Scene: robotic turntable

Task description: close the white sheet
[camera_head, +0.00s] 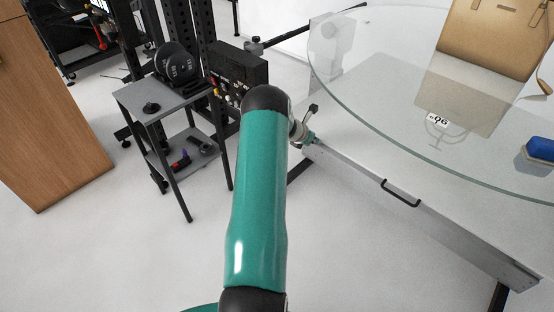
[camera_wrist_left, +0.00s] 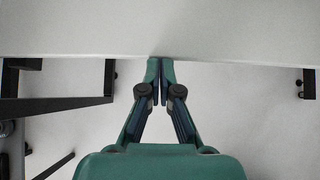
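The white sheet (camera_head: 455,236) appears to be the long pale panel below the glass disc, with a black handle (camera_head: 400,193) on it. In the left wrist view, a broad pale surface (camera_wrist_left: 75,28) that looks like this sheet fills the top, its edge running across the picture. My left gripper (camera_head: 311,139) is at the far left end of the panel, partly hidden by my green arm. In the left wrist view, its fingertips (camera_wrist_left: 160,68) are together with only a thin dark gap and meet the sheet's edge; contact is unclear. My right gripper is not in view.
The round glass turntable (camera_head: 345,90) overhangs the panel, with a tan bag (camera_head: 490,45), a number tag (camera_head: 437,121) and a blue object (camera_head: 540,148). A grey cart (camera_head: 150,98) and black equipment stand at left, beside a wooden cabinet (camera_head: 45,110). The front floor is clear.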

